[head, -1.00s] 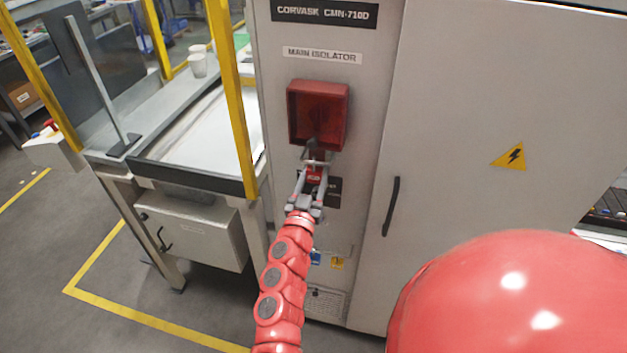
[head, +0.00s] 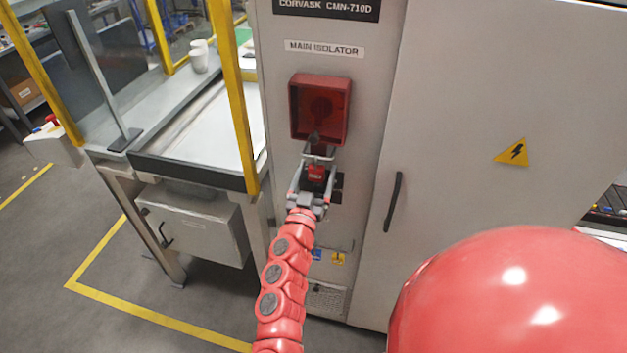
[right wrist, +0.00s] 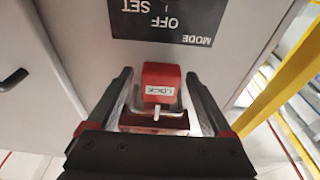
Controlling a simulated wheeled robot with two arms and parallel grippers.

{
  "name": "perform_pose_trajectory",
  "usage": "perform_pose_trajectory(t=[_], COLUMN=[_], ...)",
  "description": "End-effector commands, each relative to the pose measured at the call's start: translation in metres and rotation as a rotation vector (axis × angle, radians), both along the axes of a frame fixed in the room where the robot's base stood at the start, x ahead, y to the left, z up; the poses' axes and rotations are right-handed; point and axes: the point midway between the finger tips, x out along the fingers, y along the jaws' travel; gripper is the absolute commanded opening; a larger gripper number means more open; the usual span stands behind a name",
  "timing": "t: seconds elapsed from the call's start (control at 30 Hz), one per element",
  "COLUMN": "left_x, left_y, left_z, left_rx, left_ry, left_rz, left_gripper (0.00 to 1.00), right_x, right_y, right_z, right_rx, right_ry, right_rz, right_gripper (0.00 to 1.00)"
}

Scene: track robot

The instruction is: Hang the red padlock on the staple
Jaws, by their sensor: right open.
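The red padlock (head: 316,173) is just below the red isolator box (head: 319,108) on the grey cabinet, at the metal staple (head: 319,152). Its small labelled body also shows in the right wrist view (right wrist: 160,80). My right gripper (head: 314,182) is open, with one finger on each side of the padlock. In the right wrist view (right wrist: 158,85) gaps show between the fingers and the padlock body. The padlock appears to hang there, but I cannot make out how its shackle passes through the staple. My left gripper is not in view.
A dark MODE label plate (right wrist: 165,20) is on the panel beside the padlock. The cabinet door handle (head: 392,202) stands out to the right. A yellow post (head: 233,95) and a workbench (head: 200,135) are at the left.

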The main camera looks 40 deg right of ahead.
Motion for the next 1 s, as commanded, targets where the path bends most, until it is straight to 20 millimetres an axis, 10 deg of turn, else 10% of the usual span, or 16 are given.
perform_pose_trajectory(t=[1.0], left_x=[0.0], left_y=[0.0], left_z=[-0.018], left_rx=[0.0], left_ry=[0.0], left_rz=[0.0], left_gripper=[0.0], right_x=[-0.108], right_y=[0.128], right_z=[-0.033], right_rx=[0.0], right_ry=[0.0], right_rz=[0.002], right_gripper=[0.84])
